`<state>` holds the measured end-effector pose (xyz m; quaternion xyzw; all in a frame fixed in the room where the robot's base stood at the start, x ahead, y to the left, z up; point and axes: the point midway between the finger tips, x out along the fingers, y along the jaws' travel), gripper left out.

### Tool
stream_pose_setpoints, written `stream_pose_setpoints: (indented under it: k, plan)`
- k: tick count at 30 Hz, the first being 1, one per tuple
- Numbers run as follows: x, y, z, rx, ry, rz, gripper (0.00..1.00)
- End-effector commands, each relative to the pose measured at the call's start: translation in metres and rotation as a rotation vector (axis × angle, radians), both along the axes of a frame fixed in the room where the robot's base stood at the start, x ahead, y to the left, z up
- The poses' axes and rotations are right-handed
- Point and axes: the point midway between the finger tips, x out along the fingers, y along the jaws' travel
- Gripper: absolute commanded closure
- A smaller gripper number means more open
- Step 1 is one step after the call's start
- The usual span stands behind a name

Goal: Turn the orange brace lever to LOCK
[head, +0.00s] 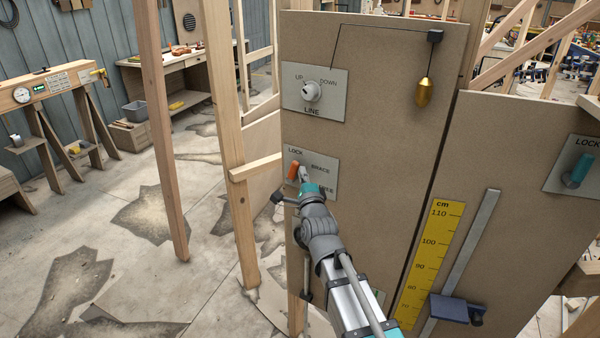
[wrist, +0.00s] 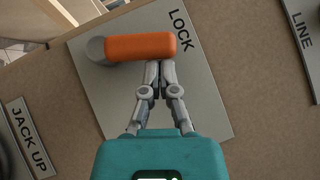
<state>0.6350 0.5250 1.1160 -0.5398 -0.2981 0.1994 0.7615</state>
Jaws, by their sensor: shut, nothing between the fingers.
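My gripper (wrist: 160,65) is shut and empty. My gripper (head: 303,175) partly hides the plate in the head view.
Above is the LINE knob (head: 312,91) with a brass plumb bob (head: 425,91). A wooden rail (head: 255,167) juts out left of the brace plate. At right are a yellow scale (head: 430,262) and a teal lever (head: 578,170) on another panel.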

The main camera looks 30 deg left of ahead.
Motion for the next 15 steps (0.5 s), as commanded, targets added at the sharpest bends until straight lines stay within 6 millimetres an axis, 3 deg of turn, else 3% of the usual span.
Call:
stream_pose_setpoints:
  k: [15]
  plan:
    - [-0.005, 0.018, 0.011, 0.001, -0.001, 0.01, 1.0]
